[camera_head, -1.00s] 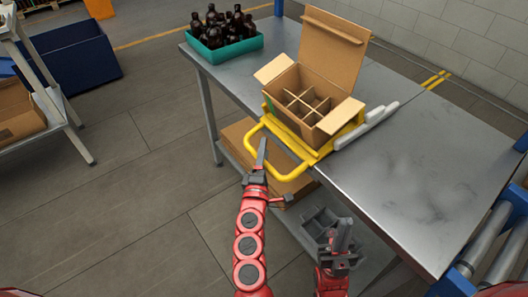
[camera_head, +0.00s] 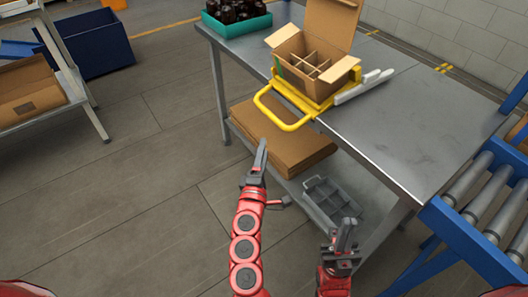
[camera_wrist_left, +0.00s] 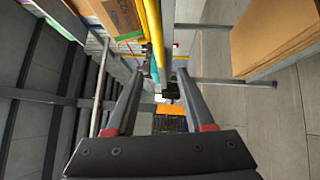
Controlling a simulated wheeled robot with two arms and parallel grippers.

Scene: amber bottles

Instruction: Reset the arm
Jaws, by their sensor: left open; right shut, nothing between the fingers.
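My left gripper (camera_head: 261,155) hangs over the floor in front of the table, apart from the yellow handle. In the left wrist view its two fingers (camera_wrist_left: 160,85) are spread with nothing held between them. Neither gripper visibly touches anything. My left arm is bent upward from the bottom of the head view.
An open divided cardboard box (camera_head: 296,56) sits in a yellow frame (camera_head: 284,125) on the metal table (camera_head: 400,125). Amber bottles (camera_head: 228,12) stand in a teal crate (camera_head: 247,27). Flat cardboard (camera_head: 280,148) and a grey tray (camera_head: 330,198) lie below.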

